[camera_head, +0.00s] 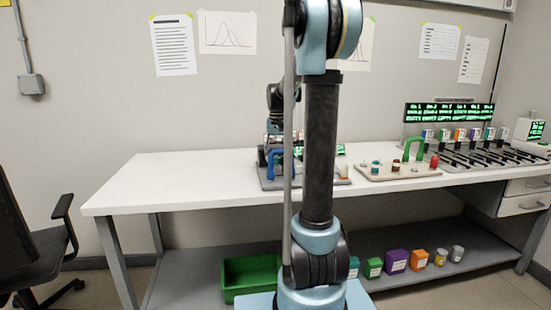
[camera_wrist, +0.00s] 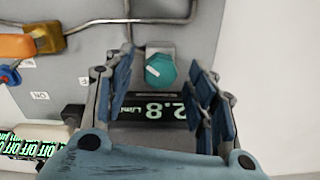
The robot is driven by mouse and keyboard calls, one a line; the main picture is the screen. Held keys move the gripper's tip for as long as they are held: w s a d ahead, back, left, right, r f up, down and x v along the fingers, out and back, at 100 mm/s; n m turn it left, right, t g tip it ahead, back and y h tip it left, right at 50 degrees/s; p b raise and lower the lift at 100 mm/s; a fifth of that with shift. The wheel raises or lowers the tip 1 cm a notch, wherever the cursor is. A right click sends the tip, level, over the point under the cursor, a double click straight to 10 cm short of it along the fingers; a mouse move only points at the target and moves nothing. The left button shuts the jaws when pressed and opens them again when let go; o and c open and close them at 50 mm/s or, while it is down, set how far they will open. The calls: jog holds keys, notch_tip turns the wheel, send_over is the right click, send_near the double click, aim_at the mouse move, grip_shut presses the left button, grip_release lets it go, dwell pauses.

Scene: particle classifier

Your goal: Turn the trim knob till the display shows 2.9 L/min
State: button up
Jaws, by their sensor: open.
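The trim knob (camera_wrist: 160,70) is a teal round knob with a white pointer mark, on a grey panel (camera_wrist: 195,30) in the wrist view. The display (camera_wrist: 152,108) lies just below it in that picture, upside down, and reads 2.8 L/min; a finger partly covers its right end. My gripper (camera_wrist: 155,76) is open, with one blue-grey finger on each side of the knob and visible gaps between. I cannot tell how far the fingertips stand above the panel. In the head view, my arm hides most of this panel (camera_head: 267,185).
A second panel (camera_head: 385,175) with a green handle stands farther right on the white bench (camera_head: 150,180). The bench's left part is clear.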

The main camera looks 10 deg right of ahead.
jog(key=shift+f, duration=0.3)
jog(key=c, duration=1.1)
jog(key=shift+o, duration=0.2)
jog(key=shift+n, duration=0.7)
jog(key=o, duration=1.1)
jog(key=shift+c, duration=0.2)
